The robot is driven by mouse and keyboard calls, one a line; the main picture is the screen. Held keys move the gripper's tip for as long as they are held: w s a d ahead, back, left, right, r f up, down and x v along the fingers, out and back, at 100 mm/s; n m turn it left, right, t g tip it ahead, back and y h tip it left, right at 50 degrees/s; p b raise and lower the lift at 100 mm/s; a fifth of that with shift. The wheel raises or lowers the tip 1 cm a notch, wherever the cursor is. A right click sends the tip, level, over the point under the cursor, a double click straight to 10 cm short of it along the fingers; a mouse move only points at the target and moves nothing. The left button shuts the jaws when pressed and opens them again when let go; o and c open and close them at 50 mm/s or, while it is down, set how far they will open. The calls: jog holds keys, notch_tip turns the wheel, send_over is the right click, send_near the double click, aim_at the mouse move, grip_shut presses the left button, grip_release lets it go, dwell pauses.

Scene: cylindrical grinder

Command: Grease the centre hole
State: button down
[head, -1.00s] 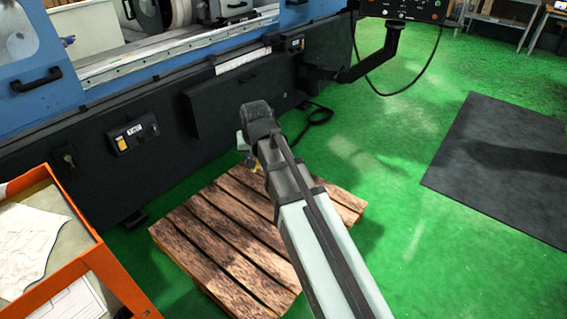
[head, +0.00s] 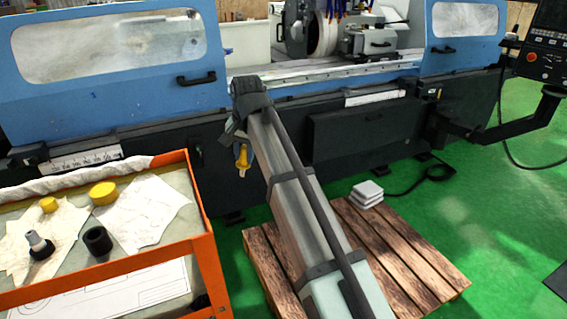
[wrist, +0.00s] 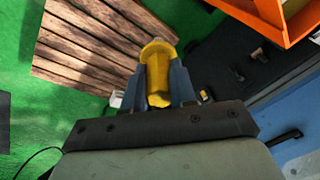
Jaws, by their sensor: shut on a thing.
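My gripper (wrist: 163,84) is shut on a yellow, tapered object (wrist: 157,68), held between two blue-grey fingers in the wrist view. The same yellow object (head: 242,160) hangs below the end of my arm in the head view, in front of the machine's dark base and right of the cart. The cylindrical grinder (head: 350,60) stands behind, blue and black, with a wheel and a metal block in its open bay. I cannot make out a centre hole in either view.
An orange-framed cart (head: 205,250) at the left bears yellow round pieces (head: 103,193), a black ring (head: 97,240), a grey-and-black pointed part (head: 39,243) and papers. A wooden pallet (head: 400,265) lies on the green floor, with a white stack (head: 367,192) near its back edge.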

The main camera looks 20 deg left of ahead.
jog(key=s+a+r+g, duration=0.1)
jog(key=s+a+r, duration=0.2)
jog(key=s+a, duration=0.65)
jog(key=s+a+r+g, duration=0.1)
jog(key=s+a+r, duration=0.3)
jog(key=s+a, duration=0.55)
jog(key=s+a+r, duration=0.1)
jog(key=s+a, duration=0.2)
jog(key=s, duration=0.4)
jog(key=s+a+r, duration=0.2)
jog(key=s+a, duration=0.2)
jog(key=s, duration=0.3)
jog(key=s+a+r+g+y, duration=0.1)
jog(key=s+a, duration=0.3)
jog(key=s, duration=0.3)
jog(key=shift+s+a+r+m, duration=0.15)
jog(key=shift+a+r+m, duration=0.1)
jog(key=shift+r+m, duration=0.15)
jog(key=shift+f, duration=0.1)
jog(key=shift+f, duration=2.55)
jog(key=shift+f, duration=0.45)
jog(key=shift+s+d+f, duration=0.1)
jog(key=shift+s+d, duration=0.15)
